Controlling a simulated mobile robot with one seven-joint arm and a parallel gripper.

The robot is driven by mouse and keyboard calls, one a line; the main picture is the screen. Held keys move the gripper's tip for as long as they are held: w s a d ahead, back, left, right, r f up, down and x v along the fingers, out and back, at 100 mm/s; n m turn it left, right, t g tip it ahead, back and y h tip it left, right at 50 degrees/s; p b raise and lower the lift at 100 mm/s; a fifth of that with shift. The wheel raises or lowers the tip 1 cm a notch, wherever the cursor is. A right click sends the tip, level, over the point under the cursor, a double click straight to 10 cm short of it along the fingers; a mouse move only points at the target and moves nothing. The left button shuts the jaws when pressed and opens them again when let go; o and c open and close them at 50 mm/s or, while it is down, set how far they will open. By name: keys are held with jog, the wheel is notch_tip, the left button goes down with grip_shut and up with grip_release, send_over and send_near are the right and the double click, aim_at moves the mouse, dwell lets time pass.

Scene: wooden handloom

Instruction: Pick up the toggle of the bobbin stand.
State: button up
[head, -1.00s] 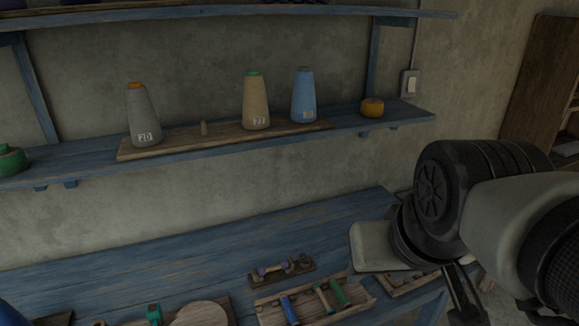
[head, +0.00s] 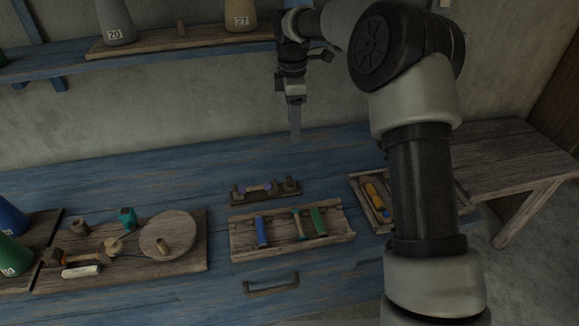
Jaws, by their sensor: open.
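A small dark wooden stand (head: 241,199), which looks like the bobbin stand, sits on the blue bench in the middle of the head view. A pale wooden spool-like piece with purple at its end (head: 256,188) lies across it. A small upright wooden knob (head: 291,184) is at its right end. I cannot tell for sure which part is the toggle. My gripper (head: 295,135) points down above and behind the stand, apart from it. It is open and empty, seen nearly edge-on.
A wooden tray (head: 238,240) with several bobbins lies just in front of the stand. Another tray (head: 358,196) is to the right, partly behind my arm. A board (head: 193,260) with a round disc is at left. The shelf (head: 70,66) with cones hangs above. The bench left of the stand is clear.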

jog(key=n, duration=0.1)
send_near(291, 179)
jog(key=f, duration=0.1)
jog(key=f+b, duration=0.1)
jog(key=shift+w+d+f+g, duration=0.15)
jog(key=shift+w+f+g, duration=0.15)
jog(key=shift+f, duration=0.05)
jog(key=shift+s+f, duration=0.15)
jog(key=shift+f, duration=2.8)
jog(key=c, duration=1.1)
